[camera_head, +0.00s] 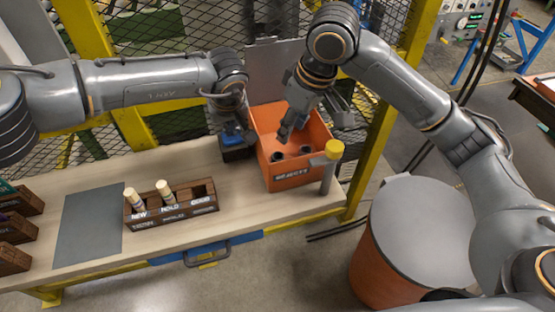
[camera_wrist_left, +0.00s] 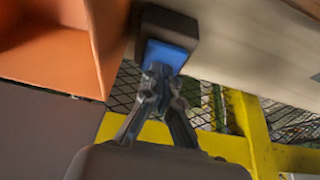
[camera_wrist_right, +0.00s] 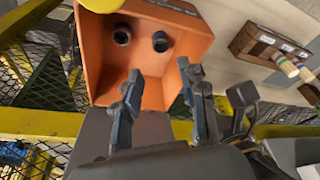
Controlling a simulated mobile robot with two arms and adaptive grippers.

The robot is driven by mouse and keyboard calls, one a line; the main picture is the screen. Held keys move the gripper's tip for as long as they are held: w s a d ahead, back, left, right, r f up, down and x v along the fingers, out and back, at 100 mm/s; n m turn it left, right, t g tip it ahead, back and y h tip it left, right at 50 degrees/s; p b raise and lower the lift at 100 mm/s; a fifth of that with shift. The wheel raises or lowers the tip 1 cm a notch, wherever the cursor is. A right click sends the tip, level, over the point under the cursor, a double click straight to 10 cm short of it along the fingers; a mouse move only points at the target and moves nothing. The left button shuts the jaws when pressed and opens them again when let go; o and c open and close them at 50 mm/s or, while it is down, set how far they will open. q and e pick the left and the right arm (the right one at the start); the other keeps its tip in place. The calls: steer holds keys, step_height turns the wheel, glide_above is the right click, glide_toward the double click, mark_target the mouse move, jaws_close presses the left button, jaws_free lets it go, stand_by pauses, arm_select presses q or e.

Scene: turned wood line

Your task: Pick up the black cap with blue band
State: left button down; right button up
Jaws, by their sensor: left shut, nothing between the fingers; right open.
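Two dark round caps lie on the floor of the orange bin, a left one (camera_head: 277,156) and a right one (camera_head: 305,150). The right wrist view shows them too, one at left (camera_wrist_right: 122,36) and one at right (camera_wrist_right: 160,42). I cannot tell clearly which has a blue band. My right gripper (camera_head: 284,132) is open and empty, reaching into the bin; its spread fingers (camera_wrist_right: 161,80) point toward the caps, apart from them. My left gripper (camera_wrist_left: 157,75) is shut and empty, its tips at the blue top of a small dark block (camera_head: 237,152) beside the bin.
The orange bin (camera_head: 290,178) stands at the table's right end, beside a grey post with a yellow top (camera_head: 334,149). A wooden rack (camera_head: 173,211) holds two light pegs. A grey mat (camera_head: 88,222) lies left. Yellow posts and mesh stand behind.

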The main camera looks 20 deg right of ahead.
glide_toward(279, 153)
step_height(279, 153, down, 2)
steer(key=s, duration=0.1)
steer(key=shift+a+x, duration=0.2)
steer(key=shift+x, duration=0.85)
steer(key=shift+a+x, duration=0.15)
steer(key=shift+x, duration=0.9)
steer(key=shift+a+x, duration=0.2)
steer(key=shift+x, duration=0.85)
steer(key=shift+w+r, duration=0.1)
steer(key=shift+r, duration=0.05)
steer(key=c, duration=0.5)
